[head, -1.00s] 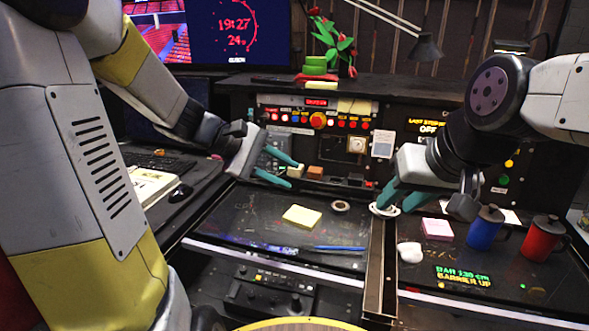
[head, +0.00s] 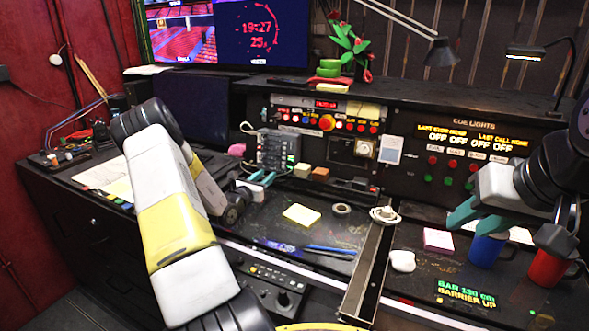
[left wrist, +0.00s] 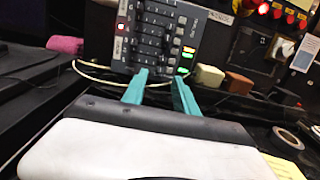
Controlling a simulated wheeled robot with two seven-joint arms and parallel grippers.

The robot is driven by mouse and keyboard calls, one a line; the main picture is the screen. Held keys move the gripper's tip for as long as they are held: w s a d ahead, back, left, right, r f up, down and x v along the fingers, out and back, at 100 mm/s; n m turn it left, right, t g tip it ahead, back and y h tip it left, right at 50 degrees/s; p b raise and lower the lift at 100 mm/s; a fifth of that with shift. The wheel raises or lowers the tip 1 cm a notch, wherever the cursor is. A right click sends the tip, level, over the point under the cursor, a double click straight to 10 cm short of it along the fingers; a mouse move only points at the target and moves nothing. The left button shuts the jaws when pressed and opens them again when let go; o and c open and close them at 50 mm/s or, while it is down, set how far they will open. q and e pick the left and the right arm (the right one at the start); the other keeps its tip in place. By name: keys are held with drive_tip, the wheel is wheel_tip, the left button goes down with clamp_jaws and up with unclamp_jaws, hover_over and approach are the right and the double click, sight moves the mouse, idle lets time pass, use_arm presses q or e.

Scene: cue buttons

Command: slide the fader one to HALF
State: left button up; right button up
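The grey fader unit (head: 278,149) stands upright at the back of the desk, left of the button panel. It also shows in the left wrist view (left wrist: 158,35), with dark slider slots, a red light at left and lit green and yellow marks at right. Its small labels, including any HALF mark, are too small to read. My left gripper (head: 262,179) is open and empty, just in front of the unit's lower part. In the left wrist view its two teal fingers (left wrist: 159,88) stand apart; contact cannot be told. My right gripper (head: 474,219) is open near the blue mug.
A blue mug (head: 486,248) and a red mug (head: 547,266) stand at right. Wooden blocks (head: 320,173), a yellow note pad (head: 301,215) and a tape roll (head: 341,209) lie right of the unit. A cable (left wrist: 92,73) runs below it.

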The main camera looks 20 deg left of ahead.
sight(275, 167)
use_arm(q)
drive_tip(key=w, duration=0.4)
drive_tip(key=w+d, duration=0.1)
drive_tip(key=w, duration=0.1)
drive_tip(key=shift+s, duration=0.1)
clamp_jaws()
idle(1.2)
